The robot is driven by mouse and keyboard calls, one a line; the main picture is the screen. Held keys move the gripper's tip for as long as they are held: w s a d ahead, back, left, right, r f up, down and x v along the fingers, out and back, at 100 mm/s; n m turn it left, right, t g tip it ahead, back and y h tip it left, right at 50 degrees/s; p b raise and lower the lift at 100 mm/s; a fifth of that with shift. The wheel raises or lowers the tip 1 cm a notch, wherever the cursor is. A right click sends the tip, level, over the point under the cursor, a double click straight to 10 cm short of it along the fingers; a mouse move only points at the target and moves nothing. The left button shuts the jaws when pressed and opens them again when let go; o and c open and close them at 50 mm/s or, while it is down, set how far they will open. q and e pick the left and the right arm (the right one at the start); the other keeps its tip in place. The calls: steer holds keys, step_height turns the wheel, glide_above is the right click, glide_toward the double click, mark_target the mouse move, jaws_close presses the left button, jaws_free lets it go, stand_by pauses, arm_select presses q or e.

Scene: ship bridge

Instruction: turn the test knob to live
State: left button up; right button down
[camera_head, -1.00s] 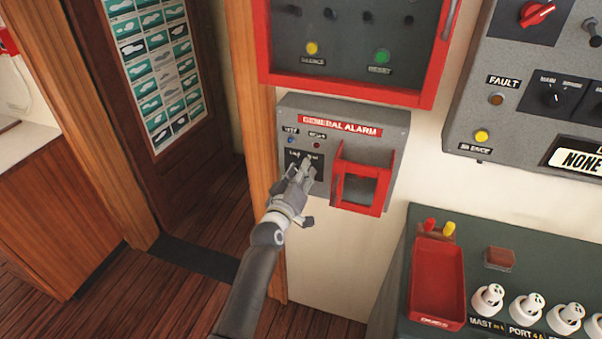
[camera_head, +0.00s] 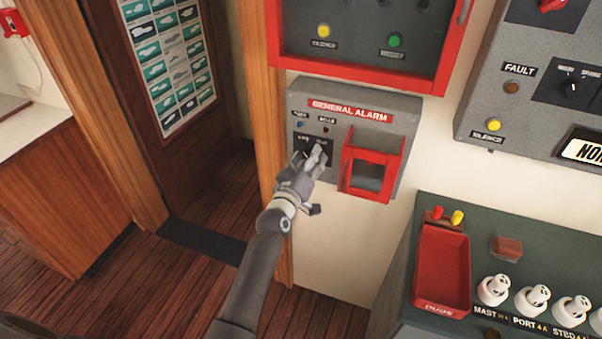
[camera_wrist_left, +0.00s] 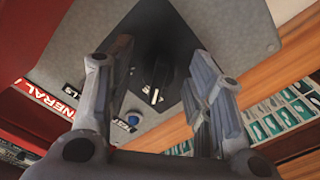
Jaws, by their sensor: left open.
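The grey general alarm box (camera_head: 299,97) is on the wall in the head view, with a black knob plate (camera_head: 302,138) at its lower left. My left gripper (camera_head: 314,153) is in front of this plate and hides most of the knob. In the left wrist view my left gripper (camera_wrist_left: 162,88) is open, with one finger on each side of the dark test knob (camera_wrist_left: 158,72). A white mark shows near the knob. I cannot tell whether the fingers touch it, nor read its setting. My right gripper is not in view.
A red hinged guard frame (camera_head: 347,170) sticks out just right of the gripper. A red-framed cabinet (camera_head: 350,73) is above. A console with a red tray (camera_head: 443,270) is at lower right. A blue light (camera_wrist_left: 133,118) is beside the knob plate.

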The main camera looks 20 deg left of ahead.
arm_select(q)
steer(key=s, duration=1.1)
steer(key=shift+a, duration=0.2)
steer(key=s+d+f+m+g+b, duration=0.1)
steer(key=s+f+m+g, duration=0.3)
steer(key=f, duration=0.8)
steer(key=s+d+f+n+g+h, duration=0.15)
steer(key=s+f, duration=0.35)
steer(key=f, duration=0.8)
steer(key=s+d+f+m+g+y+b, duration=0.1)
steer(key=s+f+m+g, duration=0.3)
steer(key=f, duration=0.8)
steer(key=s+a+f+m+g, duration=0.1)
steer(key=s+a+f+g, duration=0.1)
steer(key=s+f, duration=0.5)
steer(key=s+a+f+g+b, duration=0.1)
steer(key=s+f, duration=0.6)
steer(key=s, duration=1)
steer(key=s+a+f+m+g+y, duration=0.1)
steer(key=s+a+f+g, duration=0.3)
steer(key=s+f, duration=0.3)
steer(key=s, duration=0.5)
steer(key=shift+m, duration=0.35)
steer(key=shift+f+g, duration=0.1)
steer(key=shift+g, duration=0.15)
